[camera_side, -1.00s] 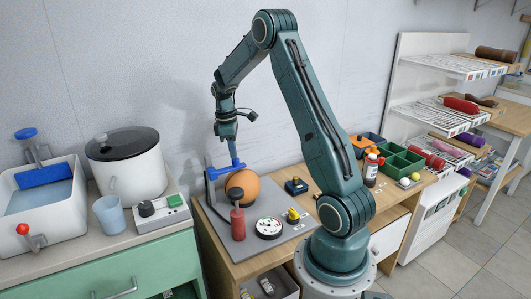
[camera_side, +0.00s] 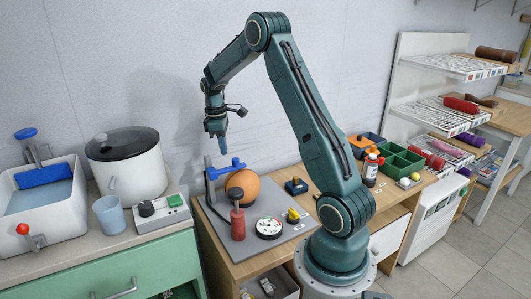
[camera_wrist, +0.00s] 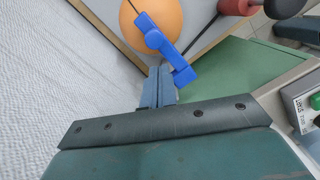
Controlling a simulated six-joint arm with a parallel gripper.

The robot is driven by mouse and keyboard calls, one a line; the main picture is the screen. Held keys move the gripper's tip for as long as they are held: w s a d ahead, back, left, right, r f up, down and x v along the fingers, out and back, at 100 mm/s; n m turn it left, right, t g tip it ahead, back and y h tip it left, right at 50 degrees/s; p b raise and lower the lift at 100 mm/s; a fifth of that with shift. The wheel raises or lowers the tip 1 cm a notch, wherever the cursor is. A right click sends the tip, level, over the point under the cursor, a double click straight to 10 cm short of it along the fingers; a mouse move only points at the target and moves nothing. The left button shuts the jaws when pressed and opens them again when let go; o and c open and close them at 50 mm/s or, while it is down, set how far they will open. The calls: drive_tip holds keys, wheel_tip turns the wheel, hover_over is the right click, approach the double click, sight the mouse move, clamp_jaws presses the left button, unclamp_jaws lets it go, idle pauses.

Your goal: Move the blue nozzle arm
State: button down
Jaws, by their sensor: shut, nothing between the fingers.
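A bright blue bar with an upright knob (camera_side: 226,168) reaches from a dark post across the top left of the orange ball (camera_side: 241,187). In the wrist view this blue part (camera_wrist: 160,42) lies against the orange ball (camera_wrist: 155,22). Another blue part, a slab (camera_side: 43,174), is in the white basin (camera_side: 70,200) at far left, below a blue-topped tap (camera_side: 27,134). In the wrist view my fingertips (camera_wrist: 160,70) show close to the blue part's lower end.
The grey board (camera_side: 238,248) also holds a red-handled post (camera_side: 238,222), a white dial (camera_side: 269,228) and a yellow piece (camera_side: 293,215). A white pot (camera_side: 130,178), a cup (camera_side: 109,215) and a button box (camera_side: 163,212) stand to the left. Air above the board is open.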

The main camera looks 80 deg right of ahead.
wheel_tip(320, 180, up, 14)
drive_tip(key=w, duration=0.1)
drive_tip(key=shift+w+a+f, duration=0.15)
drive_tip(key=shift+a+f, duration=0.05)
drive_tip(key=shift+f, duration=0.05)
idle(0.6)
drive_tip(key=s+a+r+t, duration=0.1)
drive_tip(key=s+a+r, duration=0.15)
drive_tip(key=a, duration=0.35)
drive_tip(key=s+a+r+m+t+h, duration=0.1)
drive_tip(key=s+a+r, duration=0.15)
drive_tip(key=a, duration=0.35)
drive_tip(key=s+a+r+t, duration=0.1)
drive_tip(key=s+a+r, duration=0.15)
drive_tip(key=a, duration=0.35)
drive_tip(key=s+a+f+m+t+y, duration=0.1)
drive_tip(key=s+a+f, duration=0.4)
drive_tip(key=s+a, duration=0.7)
drive_tip(key=s+m+t, duration=0.1)
drive_tip(key=s+t, duration=0.1)
drive_tip(key=shift+t, duration=0.4)
